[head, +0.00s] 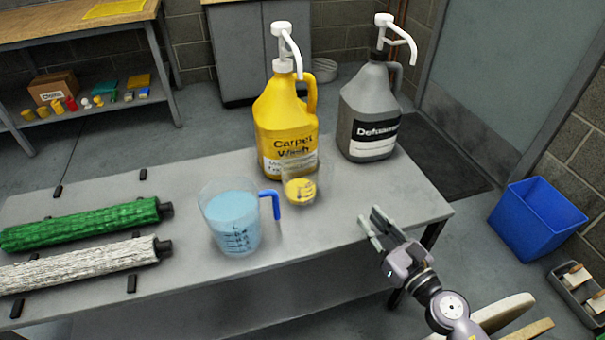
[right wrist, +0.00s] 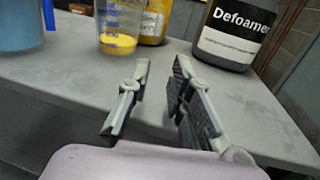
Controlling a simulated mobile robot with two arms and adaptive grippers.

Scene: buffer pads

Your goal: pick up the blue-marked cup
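A clear measuring cup (head: 231,218) with a blue handle, light blue liquid and dark blue markings stands upright on the grey table (head: 365,190). It shows partly at the left edge of the right wrist view (right wrist: 20,28). A smaller clear cup (head: 303,190) with yellow liquid stands just right of the handle; the right wrist view shows bluish markings on it (right wrist: 120,25). My right gripper (head: 370,223) is open and empty near the table's right front edge, apart from both cups. In the right wrist view its fingers (right wrist: 161,75) are spread. My left gripper is not in view.
A yellow Carpet Wash jug (head: 285,120) stands behind the cups, and a grey Defoamer jug (head: 370,105) to its right. Green (head: 80,224) and white (head: 80,267) rollers lie at the left. A blue bin (head: 535,220) is on the floor at right.

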